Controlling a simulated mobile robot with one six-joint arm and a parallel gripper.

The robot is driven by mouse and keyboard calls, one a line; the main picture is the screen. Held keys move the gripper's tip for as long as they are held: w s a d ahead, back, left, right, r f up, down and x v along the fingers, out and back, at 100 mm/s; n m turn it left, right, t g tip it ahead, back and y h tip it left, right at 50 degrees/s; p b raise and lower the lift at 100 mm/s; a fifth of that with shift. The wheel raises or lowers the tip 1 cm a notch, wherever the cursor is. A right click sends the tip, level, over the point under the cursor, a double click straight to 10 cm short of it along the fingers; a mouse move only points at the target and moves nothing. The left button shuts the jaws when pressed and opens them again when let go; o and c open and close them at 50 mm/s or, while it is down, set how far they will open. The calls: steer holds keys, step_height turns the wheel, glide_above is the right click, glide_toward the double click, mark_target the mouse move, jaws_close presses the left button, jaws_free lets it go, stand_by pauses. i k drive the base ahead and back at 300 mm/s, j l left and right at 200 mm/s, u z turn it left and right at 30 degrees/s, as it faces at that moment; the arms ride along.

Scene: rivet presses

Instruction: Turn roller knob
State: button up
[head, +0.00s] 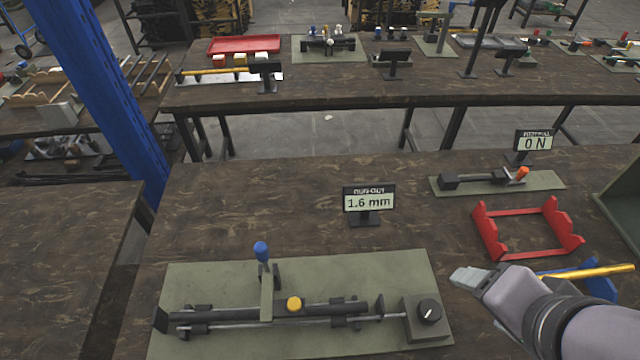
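The roller fixture sits on a grey-green plate (215,285) at the front of the table. Its dark roller (340,305) lies lengthwise between supports, with a yellow button-like part (294,304) near its middle and a blue-tipped lever (262,252) standing behind. A round black knob (429,311) with a light mark sits on a dark block at the plate's right end. My gripper (462,278) is up and to the right of the knob, apart from it, pointing left. I cannot tell whether its fingers are open. A display (368,202) behind the fixture reads 1.6 mm.
A red cradle frame (527,229) stands right of centre, behind my gripper. A yellow rod (600,271) and blue part lie beside my arm. A second fixture (490,180) with an orange-tipped part and a "0 N" display (533,141) stand farther back. A blue post (100,90) rises at left.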

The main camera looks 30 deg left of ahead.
mark_target(429, 311)
steer(key=u, duration=0.5)
steer(key=k+j+u, duration=0.1)
steer(key=u, duration=0.4)
steer(key=j+u, duration=0.2)
steer(key=u, duration=0.3)
steer(key=k+l+z, duration=0.5)
steer(key=l, duration=0.25)
steer(key=k, duration=0.1)
